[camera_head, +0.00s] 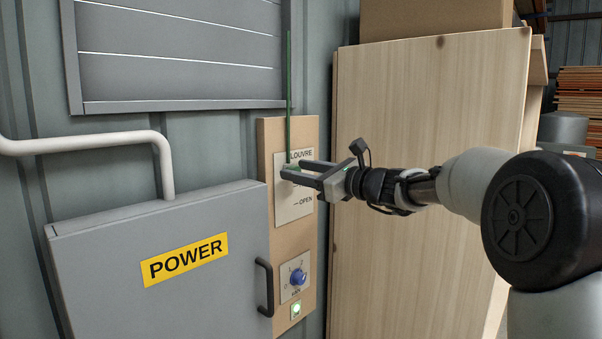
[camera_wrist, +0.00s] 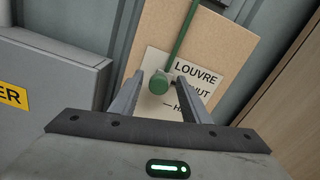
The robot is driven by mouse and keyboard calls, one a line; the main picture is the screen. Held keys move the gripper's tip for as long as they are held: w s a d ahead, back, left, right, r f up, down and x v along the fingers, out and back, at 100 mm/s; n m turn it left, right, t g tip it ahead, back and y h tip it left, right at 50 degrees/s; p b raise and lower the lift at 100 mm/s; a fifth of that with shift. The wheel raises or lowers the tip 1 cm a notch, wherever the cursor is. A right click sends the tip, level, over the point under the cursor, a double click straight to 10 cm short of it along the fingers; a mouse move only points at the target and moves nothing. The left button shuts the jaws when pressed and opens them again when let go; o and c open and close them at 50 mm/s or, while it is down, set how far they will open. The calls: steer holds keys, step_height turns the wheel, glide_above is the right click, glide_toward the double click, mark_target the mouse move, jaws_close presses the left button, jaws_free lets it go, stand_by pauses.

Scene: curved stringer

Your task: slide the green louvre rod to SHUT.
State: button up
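The green louvre rod (camera_head: 289,95) hangs down the wall to the label plate. In the wrist view the rod (camera_wrist: 183,35) ends in a round green knob (camera_wrist: 159,83). The label plate (camera_head: 291,212) reads LOUVRE, with an OPEN mark low down. In the wrist view the plate (camera_wrist: 158,57) shows parts of SHUT and HALF. The knob appears near the SHUT wording, but its exact height against the marks is unclear. My gripper (camera_head: 285,172) is open at the plate. In the wrist view its fingers (camera_wrist: 158,80) stand either side of the knob, with small gaps visible.
A grey POWER cabinet (camera_head: 120,275) with a black handle (camera_head: 264,287) stands left, below a pale pipe (camera_head: 90,145). A blue knob (camera_head: 298,277) and a lit green button (camera_head: 296,309) sit below the plate. A wooden panel (camera_head: 425,100) stands close on the right.

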steer(key=shift+f, duration=0.1)
steer(key=b+v, duration=0.3)
steer(key=v, duration=1.4)
steer(key=shift+s+d, duration=0.15)
